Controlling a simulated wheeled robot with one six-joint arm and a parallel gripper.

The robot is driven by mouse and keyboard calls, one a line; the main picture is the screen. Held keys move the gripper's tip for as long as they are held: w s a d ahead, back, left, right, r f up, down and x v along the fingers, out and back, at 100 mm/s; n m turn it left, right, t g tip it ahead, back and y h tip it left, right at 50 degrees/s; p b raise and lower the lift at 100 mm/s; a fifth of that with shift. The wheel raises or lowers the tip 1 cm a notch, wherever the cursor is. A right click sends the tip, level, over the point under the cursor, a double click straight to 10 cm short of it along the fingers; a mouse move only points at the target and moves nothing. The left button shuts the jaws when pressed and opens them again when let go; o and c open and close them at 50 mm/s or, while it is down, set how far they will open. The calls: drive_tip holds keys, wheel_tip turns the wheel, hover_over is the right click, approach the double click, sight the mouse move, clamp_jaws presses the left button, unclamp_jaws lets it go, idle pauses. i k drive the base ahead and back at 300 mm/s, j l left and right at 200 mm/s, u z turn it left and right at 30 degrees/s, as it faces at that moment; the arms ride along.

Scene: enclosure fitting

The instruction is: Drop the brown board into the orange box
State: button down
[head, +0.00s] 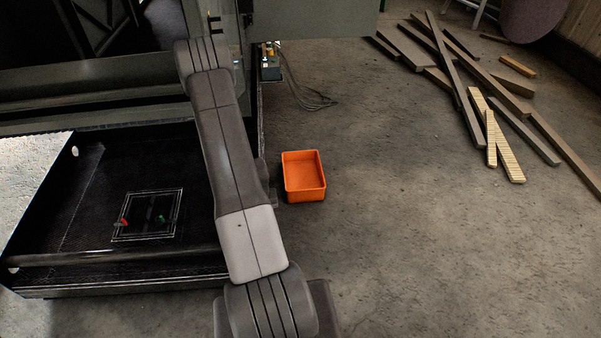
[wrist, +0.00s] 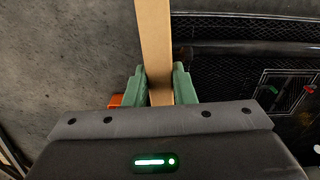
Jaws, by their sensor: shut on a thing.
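The brown board (wrist: 155,45) is a long flat strip in the wrist view, held between the two green fingers of my gripper (wrist: 159,84). It runs out past the fingers to the top edge of that view. My gripper is shut on it. In the head view my arm crosses the middle; the board and gripper are not seen there. The orange box (head: 304,177) is an open, empty-looking tray on the concrete floor, right of my arm. A small part of it shows in the wrist view (wrist: 115,100), left of the fingers and mostly hidden.
A black mesh-floored enclosure (head: 90,185) lies left of my arm, with a marked square panel (head: 147,215) and small red and green parts. Wooden planks (head: 470,85) lie at the upper right. Cables (head: 308,95) lie behind the box. The floor right of the box is clear.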

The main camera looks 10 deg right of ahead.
sight(306, 180)
drive_tip(key=i+l, duration=0.9)
drive_tip(key=l, duration=0.2)
drive_tip(key=i+l, duration=0.4)
drive_tip(key=l, duration=0.15)
drive_tip(key=i+l, duration=0.45)
drive_tip(key=i+l+u, duration=0.1)
drive_tip(key=i+l, duration=0.35)
drive_tip(key=l, duration=0.2)
drive_tip(key=i+l, duration=0.4)
drive_tip(key=l, duration=0.2)
drive_tip(key=u, duration=0.4)
drive_tip(key=l+u, duration=0.1)
drive_tip(key=u, duration=0.35)
drive_tip(key=i+l+u, duration=0.1)
drive_tip(key=u, duration=0.3)
drive_tip(key=l+u, duration=0.1)
drive_tip(key=u, duration=0.75)
